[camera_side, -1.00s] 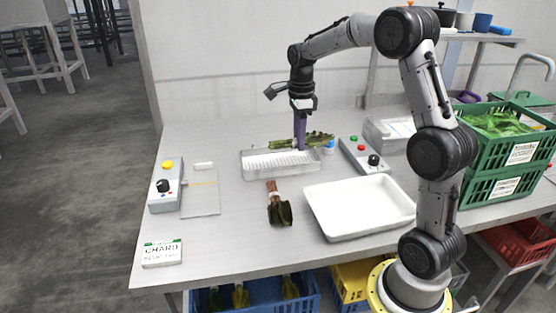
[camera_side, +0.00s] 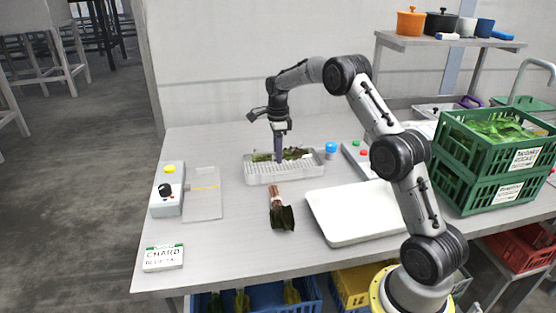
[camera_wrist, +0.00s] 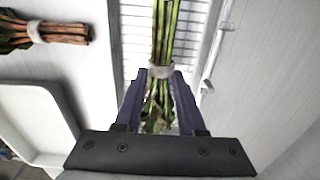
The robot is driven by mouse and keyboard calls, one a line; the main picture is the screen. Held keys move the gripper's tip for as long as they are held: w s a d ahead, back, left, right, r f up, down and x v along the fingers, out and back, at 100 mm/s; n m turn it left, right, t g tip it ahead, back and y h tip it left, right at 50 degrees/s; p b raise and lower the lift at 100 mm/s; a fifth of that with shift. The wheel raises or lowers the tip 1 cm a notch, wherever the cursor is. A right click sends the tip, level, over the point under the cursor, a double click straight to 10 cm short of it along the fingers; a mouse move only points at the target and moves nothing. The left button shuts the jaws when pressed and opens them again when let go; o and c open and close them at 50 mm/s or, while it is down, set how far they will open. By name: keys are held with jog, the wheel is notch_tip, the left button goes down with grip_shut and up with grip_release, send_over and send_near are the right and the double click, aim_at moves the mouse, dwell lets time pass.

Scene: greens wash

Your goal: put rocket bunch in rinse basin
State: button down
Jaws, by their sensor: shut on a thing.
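My gripper (camera_side: 279,159) is shut on the rocket bunch (camera_side: 295,154), a bundle of green stems and leaves. In the wrist view the purple fingers (camera_wrist: 160,75) close on either side of the pale tie of the bunch (camera_wrist: 164,30). The rinse basin (camera_side: 272,181) is a clear, shallow box with a white slotted floor, at the middle back of the table. The bunch lies across the basin's back part in the side view. The slotted floor of the basin (camera_wrist: 136,45) shows beneath it in the wrist view. I cannot tell whether the bunch touches the floor.
A bunch with red-brown stems and dark leaves (camera_side: 281,212) lies in front of the basin. A white tray (camera_side: 350,232) stands to its right. Control boxes (camera_side: 166,190) flank the work area, and a blue-capped jar (camera_side: 331,149) is right of the basin. Green crates (camera_side: 490,185) stand far right.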

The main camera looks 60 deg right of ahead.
jog(key=shift+s+f, duration=0.1)
jog(key=shift+f, duration=1.2)
jog(key=shift+f, duration=0.1)
jog(key=c, duration=0.5)
grip_release()
jog(key=shift+f, duration=0.1)
